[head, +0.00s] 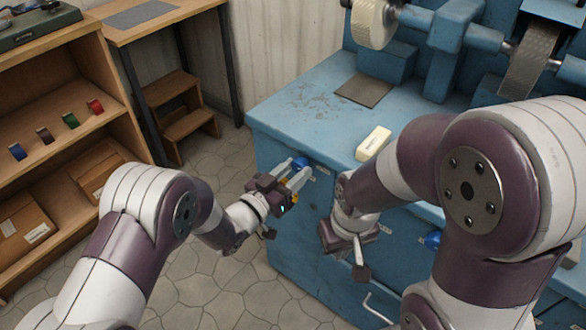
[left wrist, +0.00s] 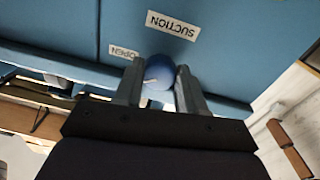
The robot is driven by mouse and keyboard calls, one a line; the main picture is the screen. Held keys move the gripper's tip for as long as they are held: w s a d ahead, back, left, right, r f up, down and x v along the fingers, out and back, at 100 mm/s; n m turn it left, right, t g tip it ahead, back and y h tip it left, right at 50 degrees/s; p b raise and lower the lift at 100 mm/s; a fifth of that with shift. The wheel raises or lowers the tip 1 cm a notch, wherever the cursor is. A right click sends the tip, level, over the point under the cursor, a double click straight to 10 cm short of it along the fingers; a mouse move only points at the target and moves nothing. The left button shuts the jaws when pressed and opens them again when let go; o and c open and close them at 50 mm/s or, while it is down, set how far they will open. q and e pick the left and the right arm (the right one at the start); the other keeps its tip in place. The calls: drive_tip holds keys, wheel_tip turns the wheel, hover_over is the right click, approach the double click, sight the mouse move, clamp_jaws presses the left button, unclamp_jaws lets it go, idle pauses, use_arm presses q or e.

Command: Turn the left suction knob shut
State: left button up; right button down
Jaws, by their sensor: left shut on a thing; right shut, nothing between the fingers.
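The left suction knob (head: 300,163) is a round blue knob on the front face of the blue machine cabinet (head: 290,118). My left gripper (head: 297,170) is shut on it, one finger on each side. In the left wrist view the knob (left wrist: 158,72) sits between the two grey fingers (left wrist: 158,85), and a white line shows on it. A SUCTION label (left wrist: 173,25) and an OPEN label (left wrist: 124,52) are beside it. My right gripper (head: 361,262) is shut and empty in front of the cabinet.
A pale block (head: 373,143) and a dark flat plate (head: 364,90) lie on the cabinet top. Grinding wheels (head: 374,22) stand at the back. A wooden shelf (head: 75,65) with small coloured items is at the left. The tiled floor (head: 215,285) between is clear.

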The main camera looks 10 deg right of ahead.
use_arm(q)
drive_tip(key=n+p, duration=0.1)
drive_tip(key=n, duration=0.4)
drive_tip(key=shift+s+n+p, duration=0.1)
drive_tip(key=shift+n+p, duration=0.3)
drive_tip(key=n+p, duration=0.1)
drive_tip(key=n, duration=0.4)
drive_tip(key=shift+n+t+p, duration=0.35)
drive_tip(key=shift+n+t, duration=0.05)
drive_tip(key=o, duration=1.1)
drive_tip(key=shift+c, duration=0.2)
drive_tip(key=shift+s, duration=0.1)
drive_tip(key=p+v, duration=0.1)
drive_tip(key=v, duration=1.1)
drive_tip(key=shift+s+a, duration=0.2)
